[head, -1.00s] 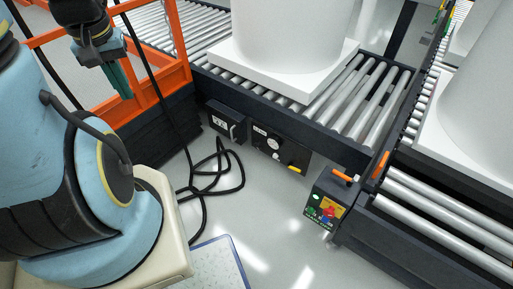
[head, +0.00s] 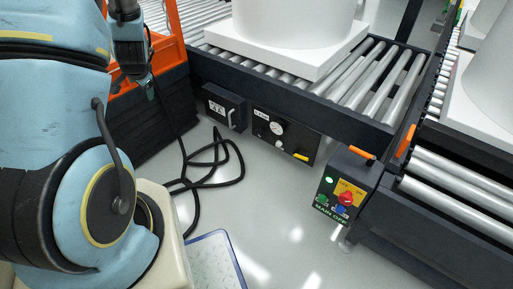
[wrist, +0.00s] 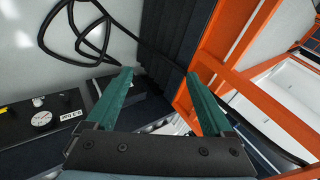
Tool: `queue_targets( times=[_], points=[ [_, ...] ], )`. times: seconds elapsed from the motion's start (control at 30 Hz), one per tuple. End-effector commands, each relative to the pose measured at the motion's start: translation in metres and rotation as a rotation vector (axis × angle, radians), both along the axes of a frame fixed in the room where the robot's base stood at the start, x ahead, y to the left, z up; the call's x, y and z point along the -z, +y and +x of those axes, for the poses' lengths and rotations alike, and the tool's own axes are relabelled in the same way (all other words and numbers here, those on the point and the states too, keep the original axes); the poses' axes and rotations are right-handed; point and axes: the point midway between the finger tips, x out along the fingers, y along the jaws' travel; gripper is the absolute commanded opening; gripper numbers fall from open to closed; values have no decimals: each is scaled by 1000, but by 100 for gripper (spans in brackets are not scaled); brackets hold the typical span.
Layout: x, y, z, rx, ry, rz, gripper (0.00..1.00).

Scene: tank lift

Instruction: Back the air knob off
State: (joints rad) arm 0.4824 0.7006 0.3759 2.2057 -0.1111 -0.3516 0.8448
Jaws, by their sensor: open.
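A black air panel (head: 262,133) with a round white gauge (head: 277,128) is fixed low on the side of the conveyor. A small pale knob (head: 279,143) shows just under the gauge, and a yellow piece (head: 300,157) sits at the panel's lower right. The gauge also shows at the left of the wrist view (wrist: 41,119); I cannot clearly make out the knob there. My gripper (wrist: 161,76) has its two green fingers spread with nothing between them. In the head view my gripper (head: 150,89) is up and left of the panel, well apart from it, partly hidden by the arm.
A control box (head: 343,187) with a red knob stands at the right. An orange frame (head: 174,40) is beside my gripper. A black cable (head: 222,160) lies on the floor; the floor before the panel is clear.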

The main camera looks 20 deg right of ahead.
Motion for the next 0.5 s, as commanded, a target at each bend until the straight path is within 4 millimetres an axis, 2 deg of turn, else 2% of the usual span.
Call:
queue_targets(
  times=[0.03, 0.1, 0.27, 0.37, 0.5],
  points=[
    [44, -3, 15, 72, -34, 73, 86],
    [74, -6, 35, 173, -92, 179, 86],
    [137, -23, 77, 416, -232, 442, 86],
    [173, -42, 99, 577, -326, 618, 86],
    [222, -79, 120, 805, -471, 875, 86]
  ],
)
